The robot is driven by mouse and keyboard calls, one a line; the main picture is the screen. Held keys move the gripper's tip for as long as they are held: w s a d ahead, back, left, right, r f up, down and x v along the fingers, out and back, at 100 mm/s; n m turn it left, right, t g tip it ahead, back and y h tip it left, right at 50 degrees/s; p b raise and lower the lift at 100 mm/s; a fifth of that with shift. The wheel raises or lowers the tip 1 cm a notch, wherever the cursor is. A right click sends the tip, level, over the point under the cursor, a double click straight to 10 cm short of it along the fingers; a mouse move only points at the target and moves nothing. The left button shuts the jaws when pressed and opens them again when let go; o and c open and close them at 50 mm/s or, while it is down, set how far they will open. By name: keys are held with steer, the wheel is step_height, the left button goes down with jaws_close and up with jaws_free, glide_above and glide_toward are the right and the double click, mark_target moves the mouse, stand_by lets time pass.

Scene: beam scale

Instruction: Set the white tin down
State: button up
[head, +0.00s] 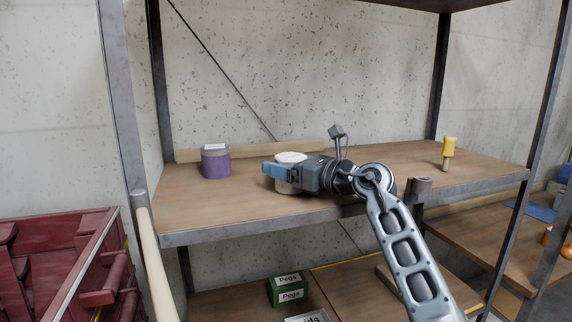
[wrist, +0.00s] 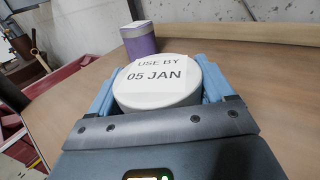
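The white tin (wrist: 158,99) is round, with a lid label reading "USE BY 05 JAN". It also shows in the head view (head: 290,158), partly hidden by my gripper (head: 282,172). My gripper's blue fingers stand on both sides of the tin in the wrist view (wrist: 158,90) and close on it.
A purple tin (head: 216,163) stands to the left on the same shelf, and a yellow-topped peg (head: 448,150) to the right. A wooden strip (head: 250,150) runs along the back. Metal posts (head: 125,95) frame the shelf. Bare board lies left and right of my gripper.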

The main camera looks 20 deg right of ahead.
steer(key=o, duration=0.3)
steer(key=shift+s+r, duration=0.1)
steer(key=b+v, duration=0.2)
steer(key=v, duration=0.9)
steer(key=shift+s+d, duration=0.25)
steer(key=shift+s, duration=0.05)
